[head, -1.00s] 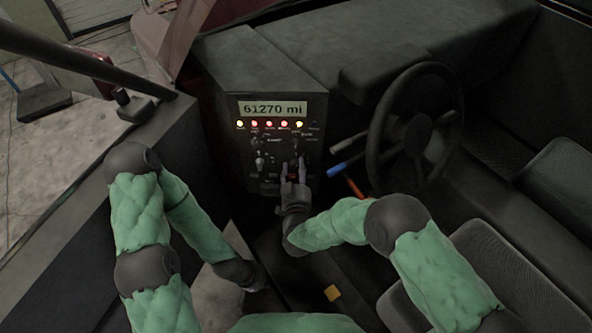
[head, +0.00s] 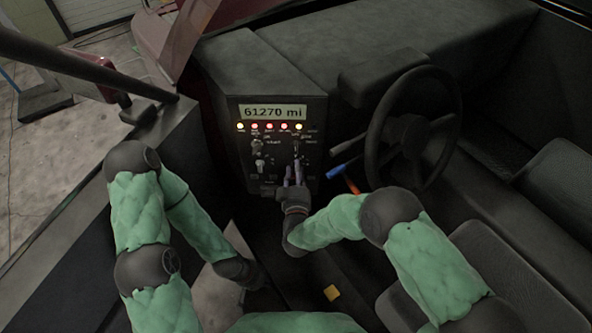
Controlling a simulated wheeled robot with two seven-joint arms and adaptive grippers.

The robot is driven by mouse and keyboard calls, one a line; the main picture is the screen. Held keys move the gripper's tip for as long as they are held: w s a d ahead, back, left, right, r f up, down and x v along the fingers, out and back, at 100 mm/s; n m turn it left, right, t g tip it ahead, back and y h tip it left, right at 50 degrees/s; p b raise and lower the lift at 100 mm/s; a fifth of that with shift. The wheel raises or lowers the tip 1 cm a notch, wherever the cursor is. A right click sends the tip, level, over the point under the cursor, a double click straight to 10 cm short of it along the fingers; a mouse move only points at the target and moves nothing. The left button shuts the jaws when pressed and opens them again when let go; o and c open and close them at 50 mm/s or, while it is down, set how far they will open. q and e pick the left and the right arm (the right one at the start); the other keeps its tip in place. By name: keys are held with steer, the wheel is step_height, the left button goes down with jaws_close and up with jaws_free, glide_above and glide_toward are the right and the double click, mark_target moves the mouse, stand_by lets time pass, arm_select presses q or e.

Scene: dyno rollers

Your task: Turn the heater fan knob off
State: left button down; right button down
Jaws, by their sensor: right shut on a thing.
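The dark control panel (head: 283,140) stands in the middle of the head view, with a mileage display, a row of lit lamps and small controls. A pale knob (head: 259,162) is on its left side. On its right side, a small dark knob (head: 297,150) shows above my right gripper (head: 295,170). The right fingers point up at the panel and are shut on a knob there, mostly hidden by them. I cannot read its setting. My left gripper (head: 252,283) is low, left of centre, away from the panel; its fingers cannot be made out.
A steering wheel (head: 412,128) stands right of the panel, with a blue-tipped lever (head: 337,171) and a red one (head: 352,187) between them. Seats (head: 440,265) are at the lower right. A yellow block (head: 332,292) lies on the floor.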

steer(key=shift+r+n+p, duration=0.1)
steer(key=shift+n+p, duration=0.25)
steer(key=shift+n, duration=0.85)
steer(key=c, duration=0.9)
jaws_free()
steer(key=shift+a, duration=0.1)
steer(key=s, duration=1.2)
